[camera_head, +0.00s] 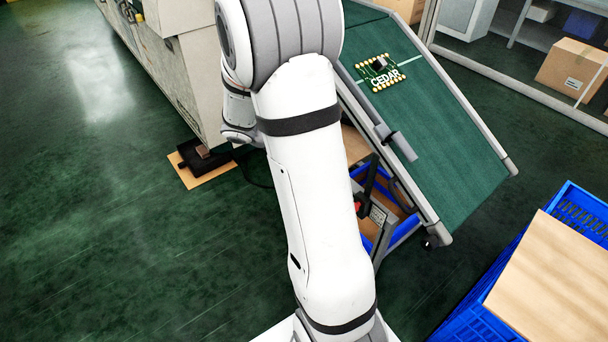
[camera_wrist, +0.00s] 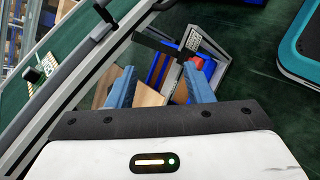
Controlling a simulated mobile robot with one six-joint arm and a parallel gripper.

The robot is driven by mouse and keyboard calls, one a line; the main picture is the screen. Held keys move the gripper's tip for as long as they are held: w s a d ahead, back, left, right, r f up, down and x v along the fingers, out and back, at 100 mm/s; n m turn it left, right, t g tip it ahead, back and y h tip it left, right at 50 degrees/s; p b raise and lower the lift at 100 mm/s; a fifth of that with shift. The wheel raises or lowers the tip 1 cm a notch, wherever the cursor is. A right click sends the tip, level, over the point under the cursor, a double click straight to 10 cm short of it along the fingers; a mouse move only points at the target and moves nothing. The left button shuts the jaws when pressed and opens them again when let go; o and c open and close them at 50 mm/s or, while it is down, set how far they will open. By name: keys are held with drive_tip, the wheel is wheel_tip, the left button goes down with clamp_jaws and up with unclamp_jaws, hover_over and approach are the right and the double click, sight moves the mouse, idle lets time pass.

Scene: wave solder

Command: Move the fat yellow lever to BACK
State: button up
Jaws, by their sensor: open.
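No fat yellow lever can be made out in either view. My gripper (camera_wrist: 159,72) shows in the wrist view with its two blue-grey fingers apart and nothing between them. Beyond the fingers is a low box with a dark bar (camera_wrist: 155,44), a small printed plate (camera_wrist: 192,40) and a red part (camera_wrist: 197,63). The red part also shows in the head view (camera_head: 361,209), just right of my arm. My white arm hides the middle of the head view, and my gripper cannot be made out there.
A sloping green conveyor (camera_head: 450,140) carries a circuit board marked CEDAR (camera_head: 380,73). A large beige machine (camera_head: 185,80) stands at upper left, with small yellow details too small to tell. A blue crate (camera_head: 470,318) stands at lower right.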

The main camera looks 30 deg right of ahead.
drive_tip(key=w+d+f+n+t+h+b, duration=0.25)
drive_tip(key=w+f+n+b, duration=0.2)
drive_tip(key=f, duration=0.85)
drive_tip(key=w+d+f+n+t+h+b, duration=0.2)
drive_tip(key=w+d+f+n+t+b, duration=0.25)
drive_tip(key=f, duration=0.85)
drive_tip(key=w+d+f+n+t+h+b, duration=0.25)
drive_tip(key=w+f+b, duration=0.3)
drive_tip(key=f, duration=0.75)
drive_tip(key=b+x, duration=0.1)
drive_tip(key=x, duration=0.6)
drive_tip(key=shift+w+d+r+g, duration=0.2)
drive_tip(key=shift+w+d+g, duration=0.05)
drive_tip(key=shift+d+g, duration=0.1)
drive_tip(key=shift+n, duration=0.25)
drive_tip(key=shift+c, duration=0.5)
